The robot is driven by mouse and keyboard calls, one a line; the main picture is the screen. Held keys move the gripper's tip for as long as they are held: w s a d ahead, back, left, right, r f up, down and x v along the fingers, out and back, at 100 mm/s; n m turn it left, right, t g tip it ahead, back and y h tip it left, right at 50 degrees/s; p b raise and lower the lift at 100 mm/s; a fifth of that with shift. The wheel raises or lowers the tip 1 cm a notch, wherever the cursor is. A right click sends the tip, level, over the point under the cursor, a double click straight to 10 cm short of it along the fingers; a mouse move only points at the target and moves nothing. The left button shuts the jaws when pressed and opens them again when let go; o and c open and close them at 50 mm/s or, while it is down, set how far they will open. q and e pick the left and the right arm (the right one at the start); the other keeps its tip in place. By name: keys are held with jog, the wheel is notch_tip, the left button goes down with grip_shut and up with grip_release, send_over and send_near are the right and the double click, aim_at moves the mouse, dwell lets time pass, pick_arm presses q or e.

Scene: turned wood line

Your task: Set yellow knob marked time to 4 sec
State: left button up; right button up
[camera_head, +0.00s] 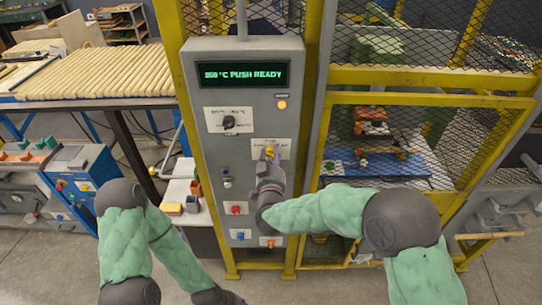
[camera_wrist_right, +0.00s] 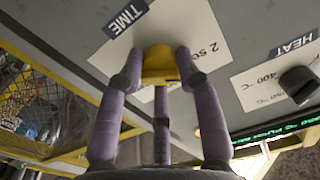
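The yellow knob (camera_head: 269,151) sits on a white label plate in the middle of the grey control panel. In the right wrist view the yellow knob (camera_wrist_right: 160,66) is below the word TIME on its plate (camera_wrist_right: 205,35), and a "2 s..." mark shows beside it. The other marks and the knob's pointer are hidden or unreadable. My right gripper (camera_head: 269,163) is at the knob; in the wrist view its fingers (camera_wrist_right: 160,62) are closed against both sides of it. My left gripper (camera_head: 220,297) is low at the bottom edge, away from the panel, its fingers unclear.
A black HEAT knob (camera_head: 229,122) is above left of the yellow knob. The display (camera_head: 241,74) reads about "°C PUSH READY" with a lit orange lamp (camera_head: 282,105) below. Red (camera_head: 236,209), blue and orange controls sit lower. Yellow mesh guarding (camera_head: 430,77) stands to the right.

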jog(key=shift+r, duration=0.15)
jog(key=shift+c, duration=0.8)
